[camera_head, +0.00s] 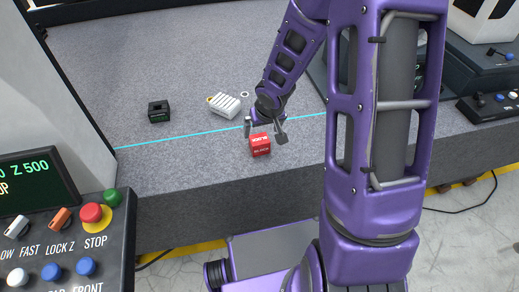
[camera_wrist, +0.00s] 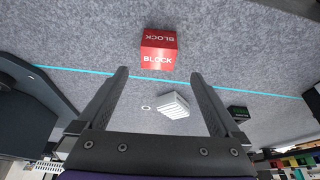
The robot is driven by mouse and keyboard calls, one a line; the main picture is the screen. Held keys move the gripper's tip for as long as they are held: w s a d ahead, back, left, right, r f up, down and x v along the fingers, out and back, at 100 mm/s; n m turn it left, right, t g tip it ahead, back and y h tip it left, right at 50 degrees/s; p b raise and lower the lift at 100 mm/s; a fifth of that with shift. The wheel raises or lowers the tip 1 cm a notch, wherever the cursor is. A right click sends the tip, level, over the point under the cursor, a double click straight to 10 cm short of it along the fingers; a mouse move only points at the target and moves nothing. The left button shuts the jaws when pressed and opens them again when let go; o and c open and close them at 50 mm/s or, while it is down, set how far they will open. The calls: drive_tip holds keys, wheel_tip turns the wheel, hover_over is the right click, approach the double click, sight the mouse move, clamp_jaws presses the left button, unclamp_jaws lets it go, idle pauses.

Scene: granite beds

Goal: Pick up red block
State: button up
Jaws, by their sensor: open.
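The red block (camera_head: 260,144), with white lettering reading BLOCK, sits on the grey granite bed (camera_head: 185,160) near its front edge. It also shows at the top middle of the wrist view (camera_wrist: 158,50), beyond my fingertips and roughly centred between them. My gripper (camera_head: 266,129) is just behind the block in the head view, close to it, with its fingers apart. In the wrist view my gripper (camera_wrist: 159,78) is open, with nothing between its fingertips. I cannot tell from the head view how high the fingers are above the bed.
A white ribbed block (camera_head: 225,106) lies behind and left of the red one. A small dark block (camera_head: 158,111) stands further left, and a white ring (camera_head: 244,94) lies behind. A cyan line (camera_head: 180,136) crosses the bed. A control panel (camera_head: 70,240) stands at front left.

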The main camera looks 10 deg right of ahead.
sight(260, 139)
drive_tip(key=b+x, duration=0.3)
drive_tip(key=x, duration=0.6)
drive_tip(key=shift+w+d, duration=0.2)
drive_tip(key=shift+c, duration=0.2)
clamp_jaws()
